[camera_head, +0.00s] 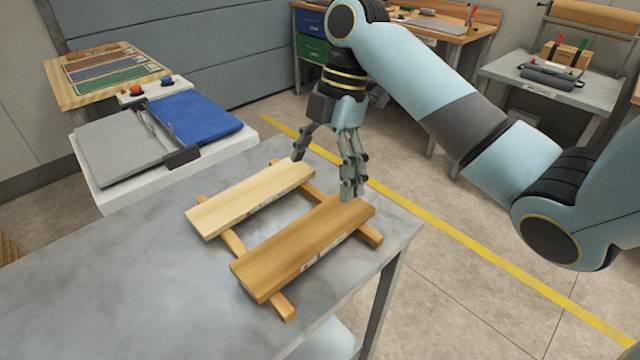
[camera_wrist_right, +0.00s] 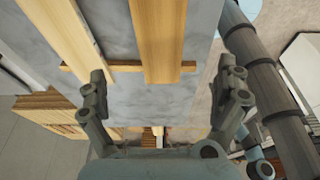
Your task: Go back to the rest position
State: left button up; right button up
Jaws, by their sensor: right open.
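My right gripper (camera_head: 326,178) is open and empty above the far right part of the grey metal table (camera_head: 120,285). Its fingers also show spread apart in the right wrist view (camera_wrist_right: 168,82). Below and beside it, a pale wooden board (camera_head: 250,196) and a browner wooden board (camera_head: 300,250) lie side by side across two thin wooden strips (camera_head: 280,296). In the right wrist view, the pale board (camera_wrist_right: 62,28) and the brown board (camera_wrist_right: 158,40) lie beyond the fingertips. My left gripper is not in view.
A white machine (camera_head: 205,160) with a grey plate and blue plate (camera_head: 198,115) stands behind the table. A wooden board with coloured panels (camera_head: 105,72) is at the back left. A side table (camera_head: 560,85) holds a grey tool. A yellow floor line (camera_head: 470,240) runs past the table's right.

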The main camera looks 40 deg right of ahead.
dwell(0.5)
jog(key=s+a+f+m+t+h, duration=0.1)
jog(key=s+a+f+m+t, duration=0.15)
jog(key=s+f+m, duration=0.4)
jog(key=s+r+m+t+h, duration=0.1)
jog(key=s+r+m, duration=0.1)
jog(key=s+m, duration=0.45)
jog(key=s+r+m+t+h, duration=0.1)
jog(key=s+r+m+h, duration=0.15)
jog(key=s+m, duration=0.35)
notch_tip(320, 180, down, 35)
jog(key=s+d+g+b, duration=0.2)
jog(key=d+b, duration=0.1)
jog(key=b, duration=0.6)
jog(key=s+f+b, duration=0.4)
jog(key=s+f, duration=0.5)
jog(key=f, duration=0.3)
jog(key=s+f+g+b, duration=0.1)
jog(key=s+f+b, duration=0.3)
jog(key=s+f, duration=0.5)
notch_tip(320, 180, down, 4)
jog(key=shift+s+d+f+n+y+b, duration=0.1)
jog(key=shift+s+d+n+y+b, duration=0.2)
jog(key=shift+s+d+y+b, duration=0.1)
jog(key=shift+g, duration=0.25)
